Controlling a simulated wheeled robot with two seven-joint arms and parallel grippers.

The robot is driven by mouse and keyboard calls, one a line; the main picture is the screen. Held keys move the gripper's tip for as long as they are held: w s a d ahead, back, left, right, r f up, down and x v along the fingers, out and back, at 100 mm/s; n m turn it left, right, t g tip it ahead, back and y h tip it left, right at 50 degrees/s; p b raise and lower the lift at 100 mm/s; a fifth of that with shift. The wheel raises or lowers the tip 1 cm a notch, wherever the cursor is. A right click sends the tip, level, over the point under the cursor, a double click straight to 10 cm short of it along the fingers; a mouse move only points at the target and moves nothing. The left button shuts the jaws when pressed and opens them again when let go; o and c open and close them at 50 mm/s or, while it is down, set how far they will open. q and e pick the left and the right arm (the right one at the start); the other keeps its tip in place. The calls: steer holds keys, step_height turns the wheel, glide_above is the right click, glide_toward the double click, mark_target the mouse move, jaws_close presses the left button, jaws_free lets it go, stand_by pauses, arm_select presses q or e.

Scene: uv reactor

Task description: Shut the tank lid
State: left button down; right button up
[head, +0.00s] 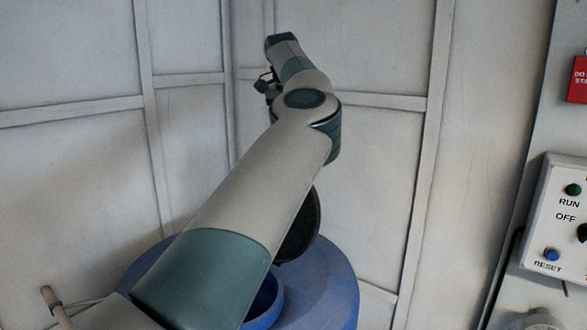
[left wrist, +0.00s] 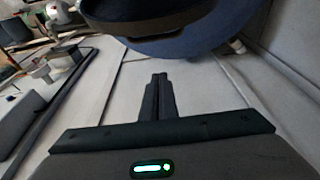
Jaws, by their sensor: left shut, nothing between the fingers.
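The blue tank (head: 335,285) stands at the bottom of the head view, partly hidden behind my left arm. Its raised blue neck (head: 268,305) shows beside the arm. The dark round lid (head: 304,228) is tilted up off the neck, open, and my arm covers much of it. In the left wrist view a dark round rim, which looks like the lid (left wrist: 150,22), hangs at the top with the blue tank (left wrist: 222,38) behind it. My left gripper (left wrist: 158,80) is shut and empty, apart from the rim in that picture. My right gripper is not in view.
Pale panelled walls (head: 385,150) stand behind the tank. A control box (head: 565,215) with RUN, OFF and RESET controls is at the right. A wooden-looking handle (head: 55,305) is at the lower left.

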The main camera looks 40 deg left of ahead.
arm_select(q)
step_height(320, 180, down, 8)
steer(key=s+p, duration=0.1)
steer(key=p, duration=0.3)
steer(key=shift+s, duration=0.3)
steer(key=shift+d, duration=0.15)
stand_by(0.4)
